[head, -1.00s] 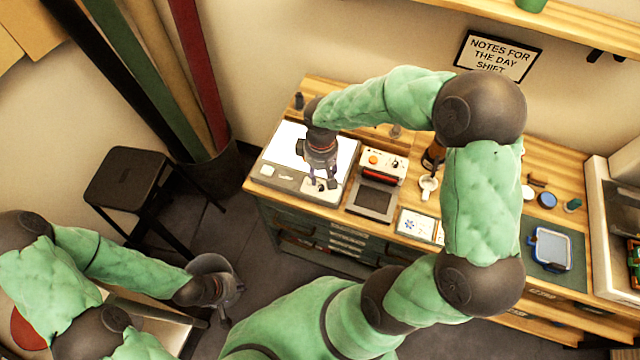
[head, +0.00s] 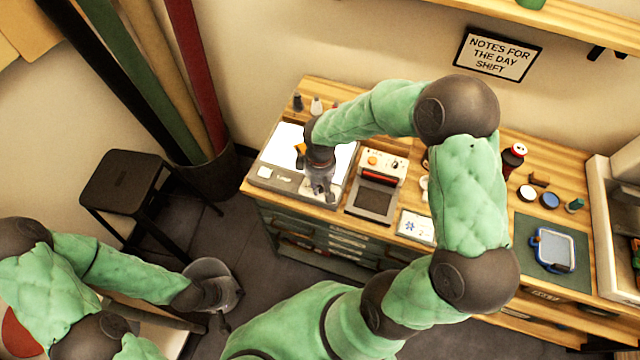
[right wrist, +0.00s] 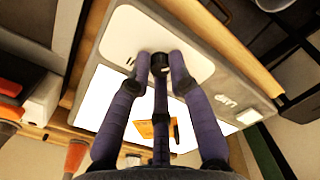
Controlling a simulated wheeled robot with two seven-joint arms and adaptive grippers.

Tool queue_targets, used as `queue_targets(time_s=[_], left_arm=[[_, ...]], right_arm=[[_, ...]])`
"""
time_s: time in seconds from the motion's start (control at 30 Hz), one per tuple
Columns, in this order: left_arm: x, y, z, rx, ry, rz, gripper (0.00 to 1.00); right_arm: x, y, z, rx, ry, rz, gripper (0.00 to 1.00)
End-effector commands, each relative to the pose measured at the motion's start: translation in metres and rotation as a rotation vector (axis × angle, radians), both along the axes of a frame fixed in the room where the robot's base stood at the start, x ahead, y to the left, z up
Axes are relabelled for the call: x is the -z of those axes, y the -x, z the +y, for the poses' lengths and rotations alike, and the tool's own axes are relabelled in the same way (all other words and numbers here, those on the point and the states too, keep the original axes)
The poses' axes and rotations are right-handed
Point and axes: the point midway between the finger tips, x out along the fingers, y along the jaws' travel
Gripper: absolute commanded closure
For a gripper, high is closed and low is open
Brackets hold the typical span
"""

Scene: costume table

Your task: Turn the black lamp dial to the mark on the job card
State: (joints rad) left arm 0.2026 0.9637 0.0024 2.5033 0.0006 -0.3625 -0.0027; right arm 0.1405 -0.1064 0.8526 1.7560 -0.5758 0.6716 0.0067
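The lamp box is a grey light box (head: 288,184) with a glowing white top at the left end of the bench. The black lamp dial (right wrist: 160,61) shows in the right wrist view, on a pale front panel. My right gripper (head: 325,198) points down over the box's front right; its fingertips in the right wrist view (right wrist: 160,66) close in around the dial and appear to touch it. In the head view the gripper hides the dial. A white card with a blue figure (head: 415,226), possibly the job card, lies partly behind my arm; no dial mark is readable. My left gripper (head: 228,312) hangs low, away from the bench.
An orange piece (right wrist: 158,131) lies on the lit surface. Right of the box is a device with a red bar and orange button (head: 382,170). Small bottles (head: 316,105) stand behind the box. A black stool (head: 125,180) stands left of the bench.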

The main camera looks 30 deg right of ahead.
Motion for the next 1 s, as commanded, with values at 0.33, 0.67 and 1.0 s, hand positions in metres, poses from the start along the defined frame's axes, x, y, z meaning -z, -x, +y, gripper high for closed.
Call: queue_targets(time_s=[0.33,0.67,1.0], left_arm=[[0.002,0.000,0.000,0.000,0.000,0.000,1.00],[0.013,0.000,0.000,0.000,0.000,0.000,1.00],[0.028,0.000,0.000,0.000,0.000,0.000,1.00]], right_arm=[[0.001,0.000,0.000,0.026,0.000,0.000,1.00],[0.002,0.000,0.000,0.217,0.001,0.001,1.00],[0.002,0.000,0.000,0.535,0.001,0.000,1.00]])
